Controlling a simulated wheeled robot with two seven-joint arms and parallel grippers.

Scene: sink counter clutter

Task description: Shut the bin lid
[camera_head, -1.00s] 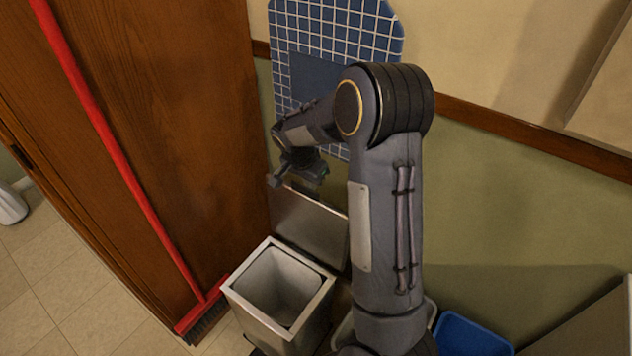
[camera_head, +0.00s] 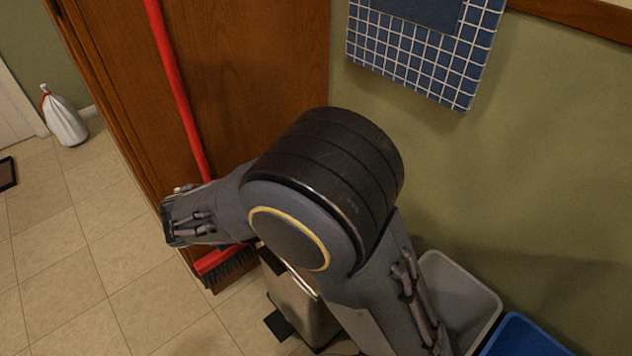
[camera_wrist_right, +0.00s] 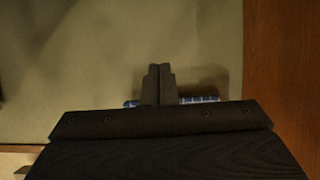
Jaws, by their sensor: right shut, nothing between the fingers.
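The bin (camera_head: 300,309) stands on the floor in the lower middle of the head view, with a dark pedal (camera_head: 279,325) at its foot. My right arm covers most of its top, so I cannot tell whether the lid is up or down. My right gripper (camera_wrist_right: 158,72) shows in the wrist view with its two fingers together and nothing between them. A green wall fills the view beyond the fingers. In the head view the gripper's fingers are hidden by the arm. My left gripper is not in view.
A red broom (camera_head: 180,85) leans on the wooden cabinet (camera_head: 255,70), its brush (camera_head: 228,268) beside the bin. A grey bin (camera_head: 455,295) and a blue bin (camera_head: 522,338) stand right of my arm.

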